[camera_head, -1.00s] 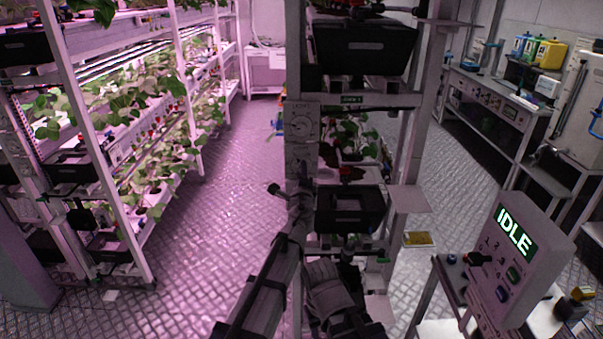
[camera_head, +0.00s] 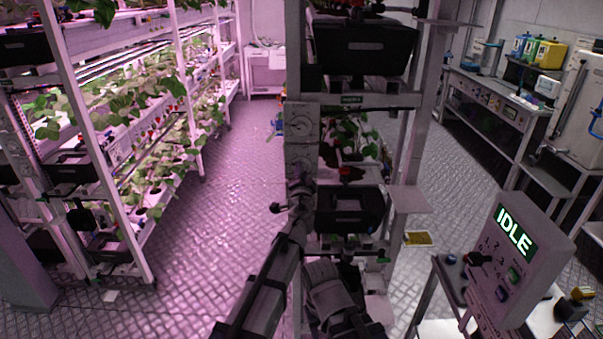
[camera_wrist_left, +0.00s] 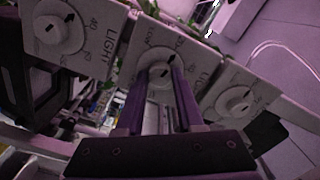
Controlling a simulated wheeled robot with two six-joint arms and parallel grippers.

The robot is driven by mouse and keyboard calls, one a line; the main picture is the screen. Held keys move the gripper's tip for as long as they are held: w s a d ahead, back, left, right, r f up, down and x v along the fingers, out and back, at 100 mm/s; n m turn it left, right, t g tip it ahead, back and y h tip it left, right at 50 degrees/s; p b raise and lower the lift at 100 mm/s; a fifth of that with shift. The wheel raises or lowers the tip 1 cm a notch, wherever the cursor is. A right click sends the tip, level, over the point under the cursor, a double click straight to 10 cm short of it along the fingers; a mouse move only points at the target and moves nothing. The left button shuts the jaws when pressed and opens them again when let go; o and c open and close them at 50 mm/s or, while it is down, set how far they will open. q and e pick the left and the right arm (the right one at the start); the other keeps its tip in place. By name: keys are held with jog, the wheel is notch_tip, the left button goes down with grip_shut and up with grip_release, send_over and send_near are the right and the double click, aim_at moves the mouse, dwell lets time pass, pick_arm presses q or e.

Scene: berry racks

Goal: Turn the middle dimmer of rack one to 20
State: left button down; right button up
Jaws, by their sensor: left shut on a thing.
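Rack one is the central rack (camera_head: 398,100), with pale dimmer plates on its near post. In the head view the top dimmer (camera_head: 303,124) is in plain sight and the middle dimmer (camera_head: 303,156) is partly covered by my left gripper (camera_head: 300,182). In the left wrist view three dials sit in a row. The left gripper's two fingers (camera_wrist_left: 160,78) are shut on the middle dimmer's knob, whose round plate (camera_wrist_left: 150,38) shows around them. The middle pointer and numbers are too small to read surely. The outer dials (camera_wrist_left: 60,30) and (camera_wrist_left: 235,103) are untouched. My right gripper is not seen.
A plant rack (camera_head: 100,150) stands at the left, with a clear floor aisle (camera_head: 225,200) beside it. A console reading IDLE (camera_head: 515,245) stands at the right front. A shelf ledge (camera_head: 405,198) juts from rack one's right side.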

pick_arm(q)
jog(key=shift+s+n, duration=0.1)
jog(key=shift+n, duration=0.5)
jog(key=c, duration=0.5)
grip_release()
jog(key=s, duration=0.7)
jog(key=shift+s, duration=0.35)
jog(key=shift+a, duration=0.1)
